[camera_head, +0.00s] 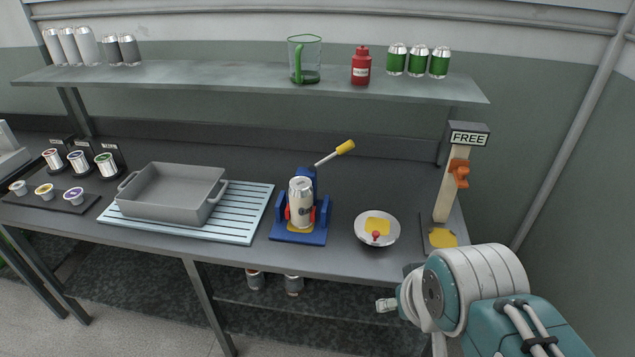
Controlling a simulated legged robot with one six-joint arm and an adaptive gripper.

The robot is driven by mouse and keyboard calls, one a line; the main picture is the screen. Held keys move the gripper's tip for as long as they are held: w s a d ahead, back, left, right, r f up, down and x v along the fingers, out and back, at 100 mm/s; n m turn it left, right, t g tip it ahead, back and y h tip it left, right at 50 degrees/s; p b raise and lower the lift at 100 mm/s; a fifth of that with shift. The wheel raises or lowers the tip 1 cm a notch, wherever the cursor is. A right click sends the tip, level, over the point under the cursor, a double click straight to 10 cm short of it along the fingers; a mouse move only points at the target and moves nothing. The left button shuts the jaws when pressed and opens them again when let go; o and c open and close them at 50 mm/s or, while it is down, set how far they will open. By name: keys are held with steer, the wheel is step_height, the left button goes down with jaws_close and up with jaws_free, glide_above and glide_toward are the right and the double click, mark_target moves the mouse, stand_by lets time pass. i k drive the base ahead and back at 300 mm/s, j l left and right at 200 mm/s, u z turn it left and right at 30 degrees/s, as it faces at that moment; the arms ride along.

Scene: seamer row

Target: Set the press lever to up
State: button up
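The blue press (299,237) stands on the bench near the middle. Its lever (328,158) slants up and to the right from the back of the press and ends in a yellow grip (345,147). A pale can with a silver top (301,203) stands upright in the press, with red parts beside it. My teal and white arm fills the lower right, apart from the press. A small pale end piece (386,304) pokes out left of the arm, perhaps part of my gripper. The fingers are not clearly visible, so I cannot tell whether they are open.
A white bowl (377,230) with a red-knobbed item sits right of the press. A post with a FREE sign (468,138) and orange clip (459,173) stands farther right. A grey tray (172,194) lies on a slatted rack (245,212) at left. A loaded shelf (245,83) runs above.

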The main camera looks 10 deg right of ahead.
mark_target(343, 149)
steer(key=i+j+z, duration=0.25)
steer(key=i+j, duration=0.15)
steer(key=i+j+z, duration=0.25)
steer(key=i+j, duration=0.2)
